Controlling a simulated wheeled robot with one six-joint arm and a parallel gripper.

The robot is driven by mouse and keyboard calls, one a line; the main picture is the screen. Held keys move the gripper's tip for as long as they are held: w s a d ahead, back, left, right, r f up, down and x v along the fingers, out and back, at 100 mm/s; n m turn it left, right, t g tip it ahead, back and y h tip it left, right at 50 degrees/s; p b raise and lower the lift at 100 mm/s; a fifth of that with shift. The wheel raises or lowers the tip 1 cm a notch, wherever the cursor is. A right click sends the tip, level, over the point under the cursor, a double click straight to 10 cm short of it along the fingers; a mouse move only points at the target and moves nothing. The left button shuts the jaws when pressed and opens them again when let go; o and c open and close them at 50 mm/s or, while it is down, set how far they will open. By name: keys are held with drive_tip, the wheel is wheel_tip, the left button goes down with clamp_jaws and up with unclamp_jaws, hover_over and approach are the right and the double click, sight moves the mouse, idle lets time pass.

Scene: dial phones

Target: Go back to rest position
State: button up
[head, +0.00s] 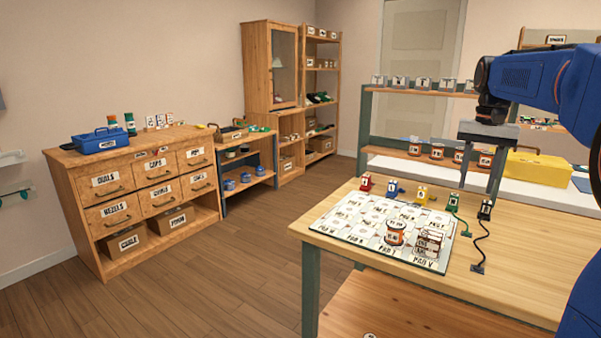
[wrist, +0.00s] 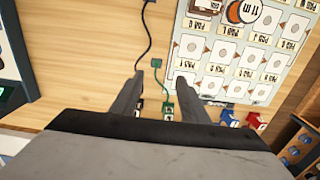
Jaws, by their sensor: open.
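My gripper (head: 481,188) hangs from the blue arm at the right, fingers pointing down above the table's back part. Its fingers are apart with nothing between them. In the wrist view the open fingers (wrist: 158,82) reach over the wooden table, and a green cord and a black cord lie beyond them. The rest position itself is not marked in either view.
Below stands a wooden table (head: 520,285) with a board of labelled pads (head: 345,228). Small red, blue, yellow, green and black pieces line the back. A yellow case (head: 538,168) stands behind.

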drive_tip(key=s+a+f+n+t, duration=0.1)
drive_tip(key=s+a+f, duration=0.1)
drive_tip(key=s, duration=0.3)
drive_tip(key=s+a+f+n, duration=0.1)
drive_tip(key=s+a+f, duration=0.2)
drive_tip(key=s+a, duration=0.2)
drive_tip(key=s+a+f+n+t, duration=0.1)
drive_tip(key=s+a+f, duration=0.1)
drive_tip(key=s+a, duration=0.2)
drive_tip(key=shift+s+f+n+t, duration=0.2)
drive_tip(key=shift+s+n+t, duration=0.1)
drive_tip(key=shift+s, duration=0.95)
drive_tip(key=s+a+f+n+t, duration=0.1)
drive_tip(key=s+a+f, duration=0.1)
drive_tip(key=s+f, duration=0.4)
drive_tip(key=s+a+f+n+t, duration=0.1)
drive_tip(key=s+a+f+n, duration=0.1)
drive_tip(key=s+f, duration=0.5)
drive_tip(key=shift+s+a+f, duration=0.25)
drive_tip(key=shift+a+f, duration=0.05)
drive_tip(key=shift+a, duration=0.05)
drive_tip(key=shift+c, duration=0.6)
